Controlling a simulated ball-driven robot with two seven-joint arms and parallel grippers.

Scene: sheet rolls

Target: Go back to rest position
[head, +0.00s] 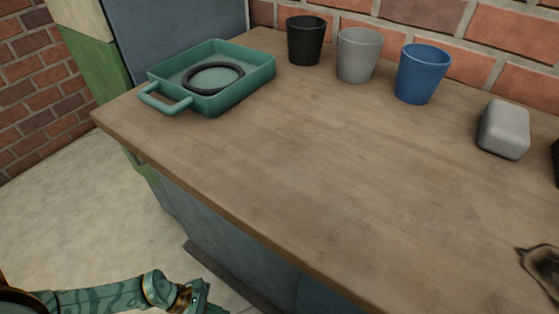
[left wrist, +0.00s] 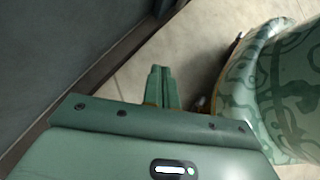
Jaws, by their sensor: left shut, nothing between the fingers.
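My left arm comes in at the bottom left of the head view, low beside the front of the counter. Its left gripper (head: 205,296) is cut off by the lower edge there. In the left wrist view the left gripper (left wrist: 160,75) has its fingers together over the pale floor, with nothing held. It is apart from the counter. My right gripper is not seen in either view.
The wooden counter (head: 270,160) carries a green tray (head: 235,95) with a dark ring (head: 190,86) in it, a black cup (head: 306,42), a grey cup (head: 358,57), a blue cup (head: 421,76) and a grey block (head: 504,130). The counter's front middle is clear.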

